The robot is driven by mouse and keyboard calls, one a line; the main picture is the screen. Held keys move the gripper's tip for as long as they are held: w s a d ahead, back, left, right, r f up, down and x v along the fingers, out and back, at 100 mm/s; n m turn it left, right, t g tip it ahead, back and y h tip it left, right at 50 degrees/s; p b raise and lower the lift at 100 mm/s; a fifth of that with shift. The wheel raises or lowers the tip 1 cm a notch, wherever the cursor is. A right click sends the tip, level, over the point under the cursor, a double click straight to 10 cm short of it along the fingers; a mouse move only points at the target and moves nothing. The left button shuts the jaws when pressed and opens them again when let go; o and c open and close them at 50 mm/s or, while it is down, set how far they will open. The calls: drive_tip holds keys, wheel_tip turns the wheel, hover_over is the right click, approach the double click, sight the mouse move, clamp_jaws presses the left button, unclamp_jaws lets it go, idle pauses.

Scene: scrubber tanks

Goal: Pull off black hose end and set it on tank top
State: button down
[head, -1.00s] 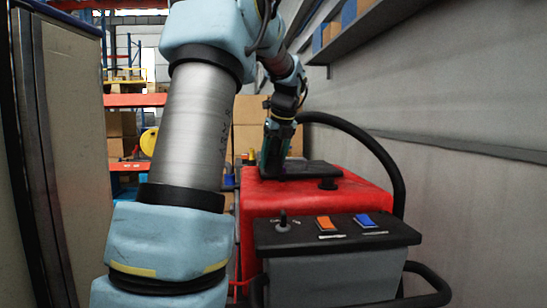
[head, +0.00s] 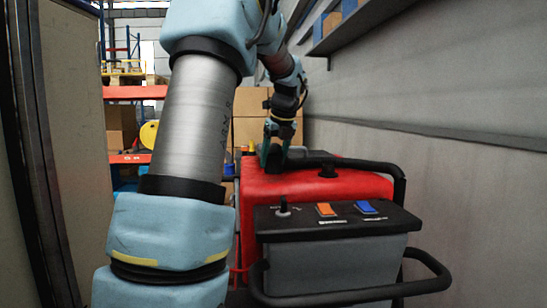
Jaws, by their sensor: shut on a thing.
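The red tank (head: 350,186) stands behind the grey control box. The black hose (head: 365,163) rises along the tank's right side, bends over and runs left, low across the tank top to my gripper. My gripper (head: 272,160) is at the left part of the tank top, pointing down and shut on the hose end. The fingers and the arm hide most of that end, so I cannot tell whether it touches the top.
The control box (head: 335,222) has a black lever, an orange switch and a blue switch. A black handle bar (head: 430,275) curves around its front right. A grey wall with a shelf (head: 365,25) is close on the right. A cabinet (head: 70,150) stands left.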

sight(274, 156)
drive_tip(key=shift+f+b, duration=0.4)
drive_tip(key=shift+f, duration=0.7)
drive_tip(key=shift+c, duration=0.2)
unclamp_jaws()
drive_tip(key=shift+o, duration=0.2)
wheel_tip(274, 156, up, 8)
drive_tip(key=p, duration=0.8)
drive_tip(key=shift+s, duration=0.15)
